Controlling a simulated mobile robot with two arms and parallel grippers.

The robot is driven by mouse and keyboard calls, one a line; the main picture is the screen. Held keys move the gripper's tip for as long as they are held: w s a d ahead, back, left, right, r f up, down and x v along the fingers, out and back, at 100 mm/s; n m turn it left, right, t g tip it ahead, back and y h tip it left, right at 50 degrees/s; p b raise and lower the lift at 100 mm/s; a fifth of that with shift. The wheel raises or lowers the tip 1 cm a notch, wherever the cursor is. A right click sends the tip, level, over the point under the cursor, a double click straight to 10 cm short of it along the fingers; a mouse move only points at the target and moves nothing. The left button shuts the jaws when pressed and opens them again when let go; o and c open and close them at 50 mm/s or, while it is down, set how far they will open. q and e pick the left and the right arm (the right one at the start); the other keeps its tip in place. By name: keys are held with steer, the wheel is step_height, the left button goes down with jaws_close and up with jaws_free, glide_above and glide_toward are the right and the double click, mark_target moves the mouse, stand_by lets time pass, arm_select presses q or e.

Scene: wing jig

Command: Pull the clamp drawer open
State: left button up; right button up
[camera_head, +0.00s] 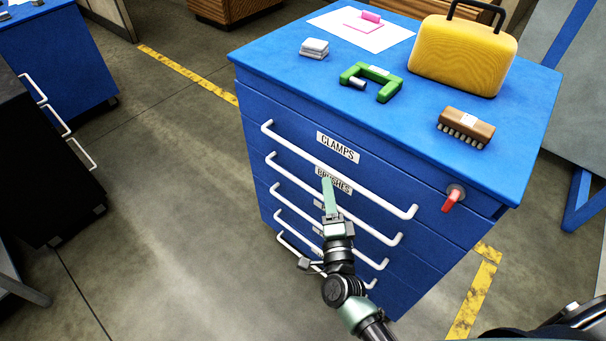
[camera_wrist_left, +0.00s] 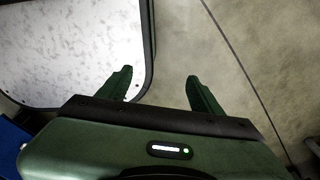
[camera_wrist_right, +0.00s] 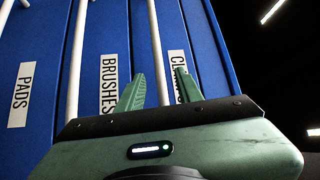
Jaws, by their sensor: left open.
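The blue cabinet (camera_head: 340,110) has several drawers with white bar handles. The top drawer, labelled CLAMPS (camera_head: 337,147), looks shut, and its white handle (camera_head: 375,191) runs below the label. My right gripper (camera_head: 328,188) is in front of the cabinet, just below that handle in the head view, covering part of the BRUSHES label. In the right wrist view its fingers (camera_wrist_right: 159,88) are apart and empty, and the clamp drawer handle (camera_wrist_right: 155,35) shows between them; I cannot tell whether they reach around it. My left gripper (camera_wrist_left: 163,88) is open and empty above the floor, out of the head view.
On the cabinet top are a green clamp (camera_head: 372,80), a brush (camera_head: 466,127), a yellow case (camera_head: 462,55), a grey block (camera_head: 314,48) and paper (camera_head: 350,28). A red lever (camera_head: 453,200) sticks out at the front right. The floor (camera_head: 170,200) to the left is clear.

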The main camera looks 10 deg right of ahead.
mark_target(325, 165)
steer(key=w, duration=0.4)
steer(key=w+d+r+p, duration=0.1)
steer(key=w, duration=0.1)
steer(key=shift+w, duration=0.85)
jaws_close()
arm_select(q)
steer(key=shift+w+r, duration=0.7)
steer(key=shift+w, duration=0.3)
steer(key=shift+w, duration=0.15)
arm_select(e)
steer(key=shift+f, duration=0.1)
